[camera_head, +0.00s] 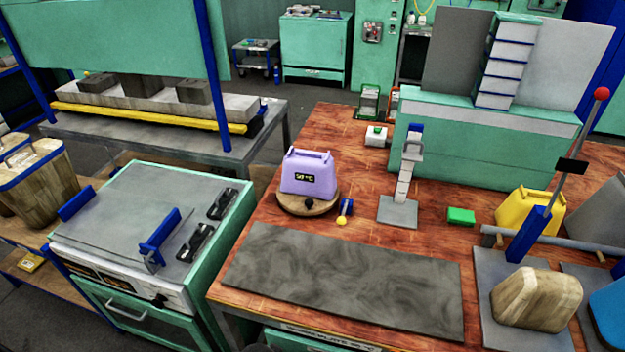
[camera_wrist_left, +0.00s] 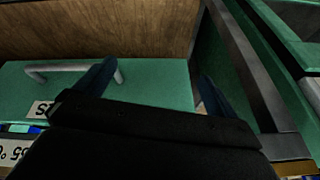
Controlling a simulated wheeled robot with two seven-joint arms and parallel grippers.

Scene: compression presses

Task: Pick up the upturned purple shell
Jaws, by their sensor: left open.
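The purple shell (camera_head: 308,173) sits on a round wooden disc (camera_head: 290,204) on the wooden bench, left of its middle. Its wider end is down, and a dark display reading about 50 °C is on its front. My left gripper (camera_wrist_left: 157,72) shows only in the left wrist view, with its two dark blue fingers apart and nothing seen between them. Behind it are a teal drawer front (camera_wrist_left: 155,88) with a grey handle and a wood panel. The shell is not in that view. My right gripper is in neither view.
A dark grey mat (camera_head: 345,275) covers the bench front. A blue tool with a yellow ball (camera_head: 343,216) lies right of the disc. A grey stand (camera_head: 398,211) is further right. A teal cabinet (camera_head: 150,220) with a blue-handled plate stands left; a yellow shell (camera_head: 527,212) is right.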

